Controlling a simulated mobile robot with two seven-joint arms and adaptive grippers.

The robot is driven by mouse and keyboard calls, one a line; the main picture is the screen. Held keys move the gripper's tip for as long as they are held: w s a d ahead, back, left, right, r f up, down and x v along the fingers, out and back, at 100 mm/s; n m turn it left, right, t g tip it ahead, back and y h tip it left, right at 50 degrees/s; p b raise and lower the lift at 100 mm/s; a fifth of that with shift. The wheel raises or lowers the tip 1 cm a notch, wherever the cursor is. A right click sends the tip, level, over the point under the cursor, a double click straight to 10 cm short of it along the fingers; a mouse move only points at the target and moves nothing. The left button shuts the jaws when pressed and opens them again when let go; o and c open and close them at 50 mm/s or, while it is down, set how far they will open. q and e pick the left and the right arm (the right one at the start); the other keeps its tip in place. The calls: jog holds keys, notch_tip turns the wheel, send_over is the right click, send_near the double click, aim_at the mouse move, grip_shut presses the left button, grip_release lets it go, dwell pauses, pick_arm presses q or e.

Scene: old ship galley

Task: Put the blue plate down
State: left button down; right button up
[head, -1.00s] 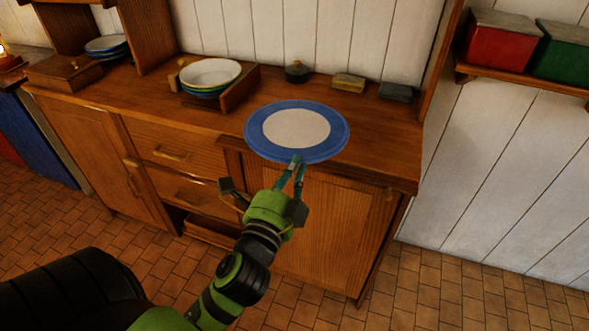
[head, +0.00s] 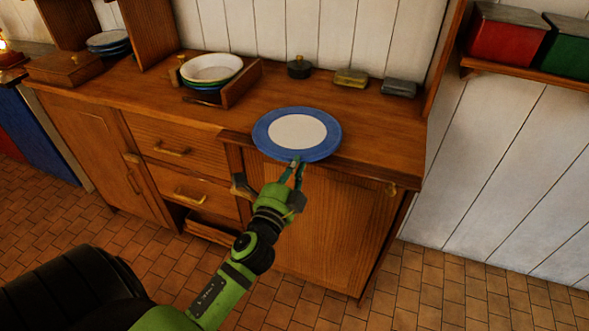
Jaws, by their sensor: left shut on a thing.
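The blue plate (head: 266,140) has a blue rim and a white centre. It is at the front edge of the wooden counter (head: 380,128), roughly level, its far part over the counter top. I cannot tell whether it touches the wood. My left gripper (head: 296,163) is shut on the plate's near rim, in front of the counter's edge. My right gripper is not in view.
A wooden rack (head: 243,84) with stacked bowls (head: 212,66) stands behind to the left. A dark pot (head: 299,68), a yellowish block (head: 350,78) and a grey block (head: 399,87) line the back. Bare counter lies around the plate's far side.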

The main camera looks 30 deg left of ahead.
pick_arm(q)
jog(key=c, duration=1.3)
grip_release()
jog(key=shift+b+v, duration=1.9)
jog(key=shift+v, duration=4.15)
